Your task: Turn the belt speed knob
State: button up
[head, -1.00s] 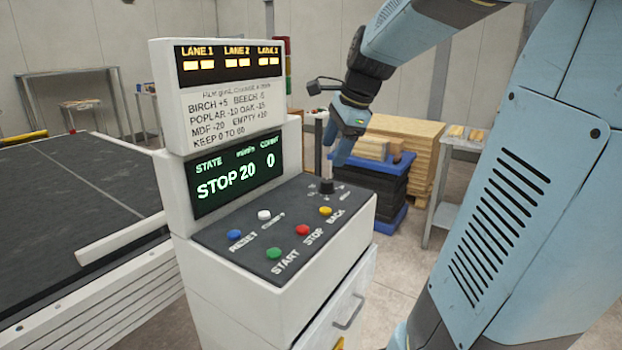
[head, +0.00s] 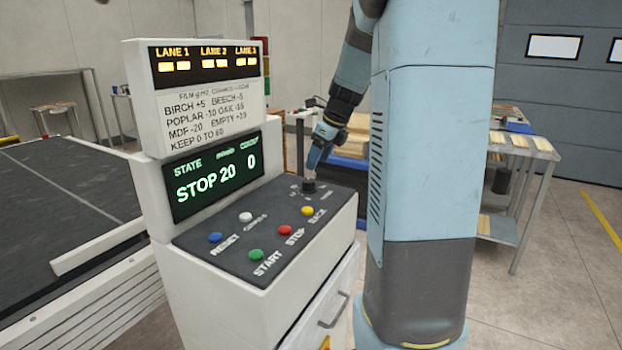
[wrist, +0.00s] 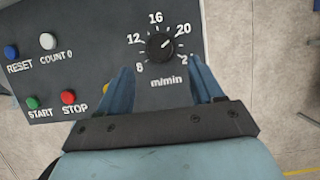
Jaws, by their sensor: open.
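The belt speed knob (head: 308,186) is a black dial at the far right of the console's dark sloping panel (head: 228,242). In the wrist view the knob (wrist: 159,47) sits in a ring of numbers with "m/min" below; its white mark points toward 20. My gripper (head: 315,168) is just above the knob in the head view. In the wrist view its two blue fingers (wrist: 162,85) are open, one on each side below the knob, with nothing between them. Whether they touch the knob cannot be told. The screen (head: 215,175) reads STOP, 20 and 0.
Blue (head: 215,237), white (head: 245,217), green (head: 256,255), red (head: 298,231) and yellow (head: 307,211) buttons share the panel near the knob. A lane display (head: 203,62) rises behind. A dark conveyor belt (head: 60,200) lies left. A metal table (head: 530,150) stands right.

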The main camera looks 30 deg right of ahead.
aim_at(309, 180)
jog(key=x, duration=0.7)
jog(key=shift+f, duration=0.35)
jog(key=shift+c, duration=0.3)
jog(key=c, duration=1)
jog(key=shift+o, duration=0.2)
